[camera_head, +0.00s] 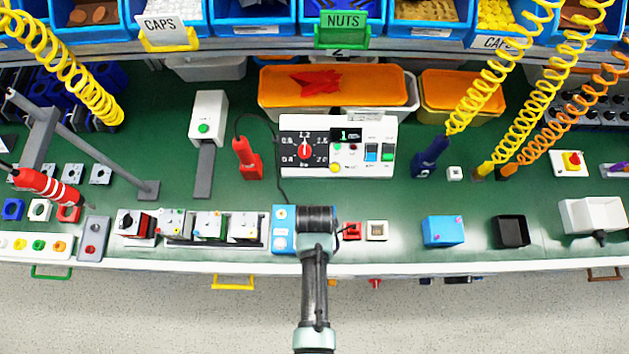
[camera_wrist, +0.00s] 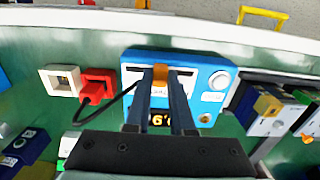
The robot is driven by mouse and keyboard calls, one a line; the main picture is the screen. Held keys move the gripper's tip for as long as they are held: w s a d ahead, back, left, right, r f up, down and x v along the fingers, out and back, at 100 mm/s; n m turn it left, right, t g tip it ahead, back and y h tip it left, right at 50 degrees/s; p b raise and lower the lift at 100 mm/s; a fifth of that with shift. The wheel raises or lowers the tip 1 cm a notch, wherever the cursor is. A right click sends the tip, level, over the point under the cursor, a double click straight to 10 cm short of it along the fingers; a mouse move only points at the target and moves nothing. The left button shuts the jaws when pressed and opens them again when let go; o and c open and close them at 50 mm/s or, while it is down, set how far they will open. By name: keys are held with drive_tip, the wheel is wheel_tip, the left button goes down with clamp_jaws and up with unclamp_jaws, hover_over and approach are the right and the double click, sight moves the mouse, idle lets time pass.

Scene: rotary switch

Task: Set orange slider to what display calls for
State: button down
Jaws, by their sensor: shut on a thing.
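A blue box (camera_wrist: 205,65) sits near the bench's front edge. It also shows in the head view (camera_head: 283,243), partly hidden behind my gripper (camera_head: 316,220). The orange slider (camera_wrist: 160,73) sits about midway along a dark slot in the box's top. In the wrist view, my gripper (camera_wrist: 160,92) is shut on the slider, one finger on each side. A small display (camera_wrist: 159,118) with lit yellowish digits shows between the fingers. It seems to begin with a 6, but the rest is partly hidden and unclear.
A red plug (camera_wrist: 98,84) with a black cable is beside the box, next to a white socket (camera_wrist: 60,80). A white control panel (camera_head: 382,128) with a red dial stands behind. Several switch modules (camera_head: 210,226) stand left of the box.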

idle(0.8)
drive_tip(key=shift+a, duration=1.95)
drive_tip(key=c, duration=0.8)
unclamp_jaws()
drive_tip(key=shift+a, duration=0.1)
drive_tip(key=shift+o, duration=0.2)
drive_tip(key=shift+r, duration=0.2)
wheel_tip(320, 180, up, 13)
drive_tip(key=shift+f, duration=0.2)
